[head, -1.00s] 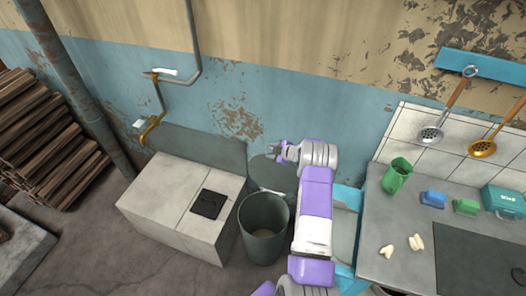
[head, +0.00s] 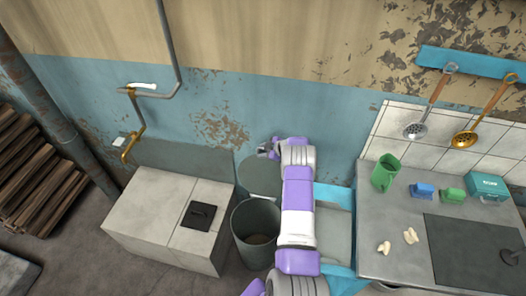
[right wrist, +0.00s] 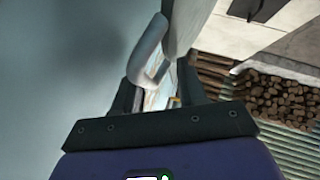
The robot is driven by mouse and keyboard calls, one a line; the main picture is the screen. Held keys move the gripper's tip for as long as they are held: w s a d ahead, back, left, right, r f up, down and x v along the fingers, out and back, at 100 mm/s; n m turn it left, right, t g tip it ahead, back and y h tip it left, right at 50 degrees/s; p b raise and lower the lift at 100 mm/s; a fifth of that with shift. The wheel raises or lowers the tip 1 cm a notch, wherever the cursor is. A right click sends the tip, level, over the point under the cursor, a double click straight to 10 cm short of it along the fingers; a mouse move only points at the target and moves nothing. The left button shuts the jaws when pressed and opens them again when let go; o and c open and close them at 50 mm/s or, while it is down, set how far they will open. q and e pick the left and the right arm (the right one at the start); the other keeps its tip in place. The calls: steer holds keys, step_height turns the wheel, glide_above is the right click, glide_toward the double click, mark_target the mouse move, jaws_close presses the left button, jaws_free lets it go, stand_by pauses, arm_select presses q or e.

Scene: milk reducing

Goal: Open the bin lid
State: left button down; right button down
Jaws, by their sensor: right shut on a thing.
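The grey round bin (head: 256,236) stands on the floor with its mouth uncovered, and its inside shows. Its grey lid (head: 259,177) is tilted up behind the mouth, near the wall. My right gripper (head: 268,151) is at the top of the raised lid, partly hidden by its own wrist. In the right wrist view, my right gripper (right wrist: 158,88) is shut on the curved grey lid handle (right wrist: 148,66). The lid's grey face (right wrist: 60,60) fills the left of that view. My left gripper is not in view.
A pale block (head: 165,215) with a black square plate (head: 201,214) stands left of the bin. Stacked logs (head: 35,175) lie at the far left.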

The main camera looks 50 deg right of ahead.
steer(key=c, duration=1.1)
jaws_free()
steer(key=shift+s+a+f, duration=0.15)
steer(key=shift+a+f, duration=0.15)
steer(key=shift+f, duration=0.25)
steer(key=shift+c, duration=0.3)
steer(key=shift+s+d+r, duration=0.15)
steer(key=shift+s+r, duration=0.05)
steer(key=shift+r, duration=0.15)
steer(key=p+v, duration=0.1)
steer(key=v, duration=0.6)
steer(key=shift+w+d, duration=0.1)
steer(key=shift+w, duration=0.05)
